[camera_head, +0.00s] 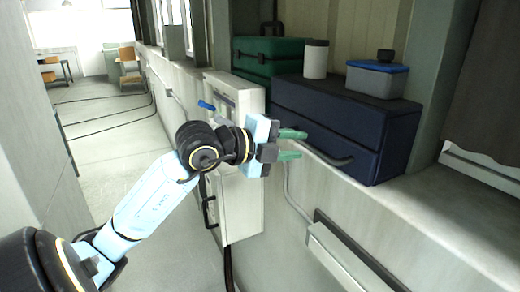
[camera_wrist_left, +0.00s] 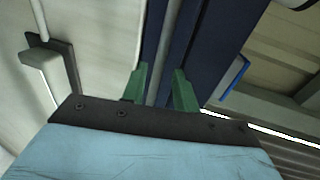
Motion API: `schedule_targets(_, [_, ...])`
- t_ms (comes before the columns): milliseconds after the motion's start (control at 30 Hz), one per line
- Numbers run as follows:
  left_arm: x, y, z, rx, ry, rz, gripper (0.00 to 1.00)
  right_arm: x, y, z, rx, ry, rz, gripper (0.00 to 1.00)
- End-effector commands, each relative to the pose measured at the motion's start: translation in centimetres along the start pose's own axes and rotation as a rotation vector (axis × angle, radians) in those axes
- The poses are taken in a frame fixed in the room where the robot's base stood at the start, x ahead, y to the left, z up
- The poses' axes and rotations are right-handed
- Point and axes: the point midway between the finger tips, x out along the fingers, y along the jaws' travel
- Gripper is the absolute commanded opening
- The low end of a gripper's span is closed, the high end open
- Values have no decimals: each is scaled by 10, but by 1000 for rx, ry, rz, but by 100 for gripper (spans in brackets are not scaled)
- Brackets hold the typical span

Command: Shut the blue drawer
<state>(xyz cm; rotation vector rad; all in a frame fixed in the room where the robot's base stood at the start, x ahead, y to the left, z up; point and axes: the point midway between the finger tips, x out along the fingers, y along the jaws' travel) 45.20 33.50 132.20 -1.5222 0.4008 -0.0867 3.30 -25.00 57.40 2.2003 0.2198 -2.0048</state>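The dark blue drawer unit (camera_head: 395,135) stands on a pale ledge at the right in the head view. Its front has an upper and a lower part, and a dark bar handle (camera_head: 335,159) is on the lower part. I cannot tell how far the drawer stands out. My left gripper (camera_head: 299,145) is open, its green fingers apart, just left of the handle in the picture. In the left wrist view the blue front (camera_wrist_left: 220,40) and a grey strip lie beyond the open fingers (camera_wrist_left: 158,86); contact is unclear. My right gripper is not in view.
A grey bin with a blue lid (camera_head: 375,80) and a white canister (camera_head: 316,60) stand on the unit. A green case (camera_head: 268,50) is behind it. The floor (camera_head: 110,130) at left is open, with cables.

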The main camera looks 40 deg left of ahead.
Motion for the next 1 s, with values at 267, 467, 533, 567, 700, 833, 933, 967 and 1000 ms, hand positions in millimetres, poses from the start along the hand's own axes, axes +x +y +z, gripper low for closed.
schedule_targets(267, [-46, 2, 0, 1, -1, -1, 30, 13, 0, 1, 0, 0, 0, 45])
schedule_targets(467, [-72, 1, 0, 2, -1, -2, 30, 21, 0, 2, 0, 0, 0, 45])
schedule_targets(533, [-78, 1, 0, 2, -1, -1, 30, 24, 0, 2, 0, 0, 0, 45])
schedule_targets(567, [-81, 1, 0, 1, -1, -1, 30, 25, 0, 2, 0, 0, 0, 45])
schedule_targets(700, [-87, 0, 0, 2, 0, 0, 30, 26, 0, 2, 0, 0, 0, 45])
schedule_targets(833, [-89, 0, -1, 2, 1, 0, 30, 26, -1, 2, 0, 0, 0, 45])
schedule_targets(933, [-89, 0, -1, 2, 1, 0, 30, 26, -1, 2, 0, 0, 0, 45])
schedule_targets(967, [-89, 0, 0, 2, 1, 0, 30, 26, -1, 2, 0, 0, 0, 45])
schedule_targets(1000, [-89, 0, 0, 2, 1, 0, 30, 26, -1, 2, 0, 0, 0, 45])
